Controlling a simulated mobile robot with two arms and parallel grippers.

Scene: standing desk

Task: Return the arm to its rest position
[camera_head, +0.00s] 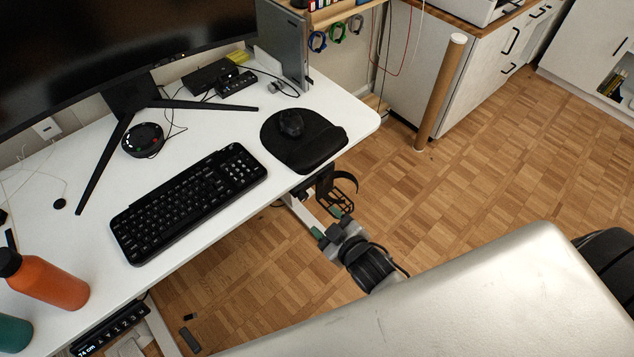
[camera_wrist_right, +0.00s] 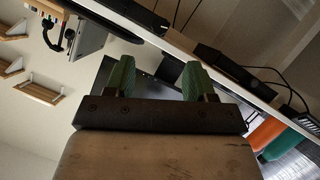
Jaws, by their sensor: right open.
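My right gripper (camera_head: 326,222) is low in the middle of the head view, just off the front edge of the white desk (camera_head: 215,135). Its green fingertips are apart, with nothing seen between them. My left gripper is not in either view.
A black mouse pad (camera_head: 325,145) with a mouse (camera_head: 290,123) and a keyboard (camera_head: 190,202) lie on the desk. A black hook-like holder (camera_head: 340,188) hangs under the edge near my gripper. Parquet floor (camera_head: 480,190) is open to the right.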

